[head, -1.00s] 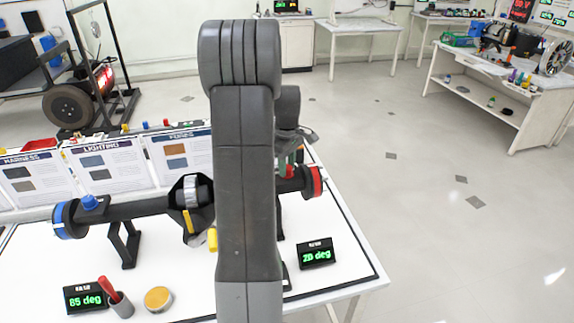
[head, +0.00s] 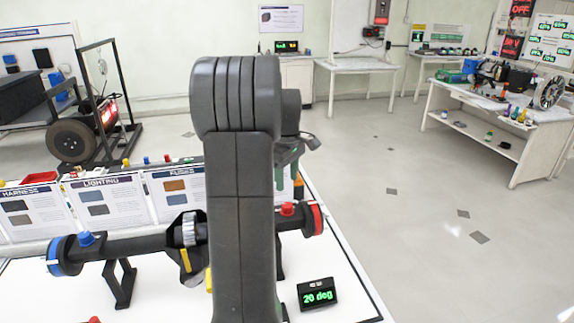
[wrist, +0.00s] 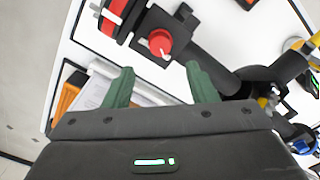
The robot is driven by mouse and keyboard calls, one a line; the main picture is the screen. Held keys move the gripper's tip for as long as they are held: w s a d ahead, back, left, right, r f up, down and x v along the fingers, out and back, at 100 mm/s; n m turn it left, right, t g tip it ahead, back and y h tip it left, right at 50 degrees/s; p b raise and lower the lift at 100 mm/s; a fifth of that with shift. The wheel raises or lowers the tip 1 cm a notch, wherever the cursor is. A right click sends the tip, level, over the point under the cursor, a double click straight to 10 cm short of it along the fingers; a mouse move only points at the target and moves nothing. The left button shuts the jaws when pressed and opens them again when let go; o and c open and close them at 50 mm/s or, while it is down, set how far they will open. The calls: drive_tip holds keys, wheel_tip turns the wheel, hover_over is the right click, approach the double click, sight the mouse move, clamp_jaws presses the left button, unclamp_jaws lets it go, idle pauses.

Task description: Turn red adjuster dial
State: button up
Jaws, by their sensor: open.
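The red adjuster dial (head: 287,209) sits on top of the right end of a black axle tube, beside a red ring (head: 318,218). In the wrist view the red dial (wrist: 160,43), with a white pointer line, stands on a dark block just beyond my fingertips. My gripper (wrist: 162,80) is open, its two green fingers apart and empty, with the dial ahead of the gap and not touched. In the head view my arm hides the middle of the axle and most of my gripper (head: 289,172). A display (head: 318,293) near the right end reads 20 deg.
A blue dial (head: 86,239) and blue ring (head: 54,255) are at the axle's left end. A black stand (head: 121,284) holds the tube above the white table. Sign boards (head: 110,200) line the back edge. Open floor lies to the right.

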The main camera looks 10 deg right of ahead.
wheel_tip(320, 180, up, 5)
hover_over(287, 205)
drive_tip(key=shift+w, duration=0.1)
drive_tip(key=shift+f, duration=0.15)
wheel_tip(287, 205, down, 14)
drive_tip(key=shift+r+p, duration=0.1)
drive_tip(key=shift+p, duration=0.3)
drive_tip(key=shift+r, duration=0.15)
idle(0.4)
drive_tip(key=shift+f, duration=0.25)
drive_tip(key=m, duration=0.2)
drive_tip(key=shift+r+m, duration=0.15)
drive_tip(key=shift+m, duration=0.15)
drive_tip(key=m, duration=0.4)
drive_tip(key=shift+m+b, duration=0.3)
drive_tip(key=shift+b, duration=0.1)
drive_tip(key=m+b, duration=0.1)
drive_tip(key=m, duration=0.5)
drive_tip(key=shift+m, duration=0.4)
drive_tip(key=shift+r, duration=2.55)
